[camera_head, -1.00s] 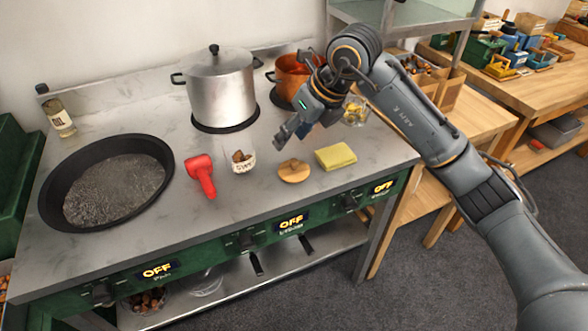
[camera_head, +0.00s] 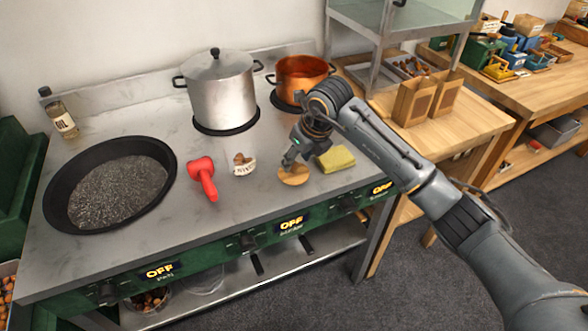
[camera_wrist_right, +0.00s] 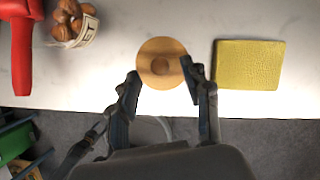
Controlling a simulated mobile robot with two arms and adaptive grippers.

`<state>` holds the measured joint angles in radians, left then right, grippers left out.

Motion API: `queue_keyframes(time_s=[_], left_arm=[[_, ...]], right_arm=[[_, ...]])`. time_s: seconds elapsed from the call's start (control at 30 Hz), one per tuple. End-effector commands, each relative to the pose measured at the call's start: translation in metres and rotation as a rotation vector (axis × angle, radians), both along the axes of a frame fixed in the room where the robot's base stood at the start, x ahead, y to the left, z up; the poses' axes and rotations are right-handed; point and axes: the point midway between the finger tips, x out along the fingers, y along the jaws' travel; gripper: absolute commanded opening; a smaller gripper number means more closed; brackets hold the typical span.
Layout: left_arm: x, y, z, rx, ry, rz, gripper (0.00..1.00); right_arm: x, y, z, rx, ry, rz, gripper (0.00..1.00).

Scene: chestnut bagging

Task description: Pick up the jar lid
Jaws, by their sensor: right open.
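The jar lid is a round wooden disc with a small knob. It lies flat near the front edge of the steel counter; the jar lid (camera_head: 293,176) is partly covered by my gripper in the head view. In the right wrist view the jar lid (camera_wrist_right: 162,62) sits just beyond and between the fingertips, with its knob in the middle. My right gripper (camera_head: 290,162) is open and empty, pointing down over the lid; its two fingers (camera_wrist_right: 160,80) show on either side of the lid's near part. My left gripper is not in view.
A black pan (camera_head: 110,183), a steel pot (camera_head: 220,92) and a copper pot (camera_head: 302,75) stand further off.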

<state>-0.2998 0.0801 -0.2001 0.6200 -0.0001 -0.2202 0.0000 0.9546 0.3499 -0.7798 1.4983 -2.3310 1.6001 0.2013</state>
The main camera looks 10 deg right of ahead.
Motion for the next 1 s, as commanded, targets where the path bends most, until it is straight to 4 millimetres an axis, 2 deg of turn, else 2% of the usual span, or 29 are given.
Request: queue_keyframes(time_s=[0.17,0.43,0.47,0.67,0.7,1.0], left_arm=[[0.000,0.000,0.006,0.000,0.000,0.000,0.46],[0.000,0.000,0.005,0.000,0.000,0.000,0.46],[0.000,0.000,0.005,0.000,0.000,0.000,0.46],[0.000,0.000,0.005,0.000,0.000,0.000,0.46],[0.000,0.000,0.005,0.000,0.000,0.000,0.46],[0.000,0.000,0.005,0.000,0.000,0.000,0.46]], right_arm=[[0.007,0.005,-0.019,0.001,0.002,0.000,0.48],[0.008,0.005,-0.023,0.001,-0.002,0.000,0.48],[0.008,0.005,-0.023,0.001,-0.002,0.000,0.44],[0.008,0.005,-0.022,0.001,-0.001,0.000,0.03],[0.008,0.005,-0.022,0.001,-0.001,0.000,0.00],[0.008,0.005,-0.021,0.001,-0.002,0.000,0.00]])
